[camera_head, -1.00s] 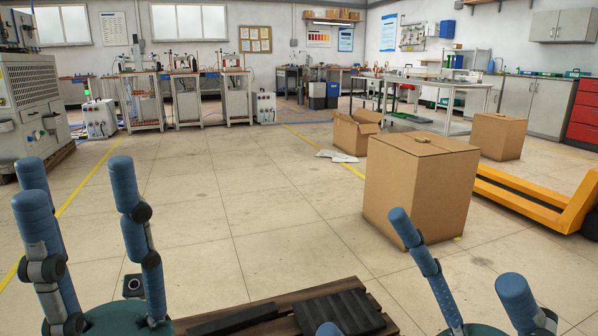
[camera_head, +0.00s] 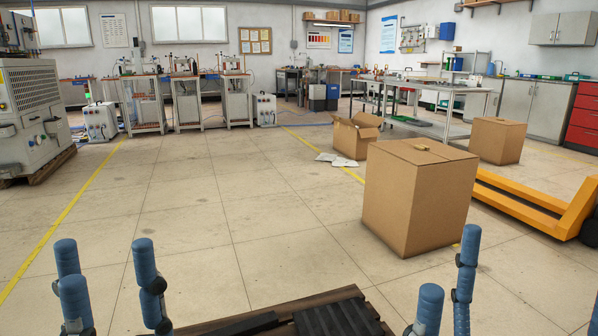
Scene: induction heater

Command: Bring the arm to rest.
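Blue links of my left arm rise at the lower left of the head view, standing nearly upright. Blue links of my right arm rise at the lower right, also near upright. I see no fingers of either gripper; both lie hidden or below the frame. I see nothing held.
A large closed cardboard box (camera_head: 412,208) stands on the floor ahead right. A yellow pallet jack (camera_head: 540,205) is right of it. A dark wooden pallet (camera_head: 352,292) lies close at the bottom. An open box (camera_head: 355,137) stands farther back. The floor ahead left (camera_head: 200,190) is clear.

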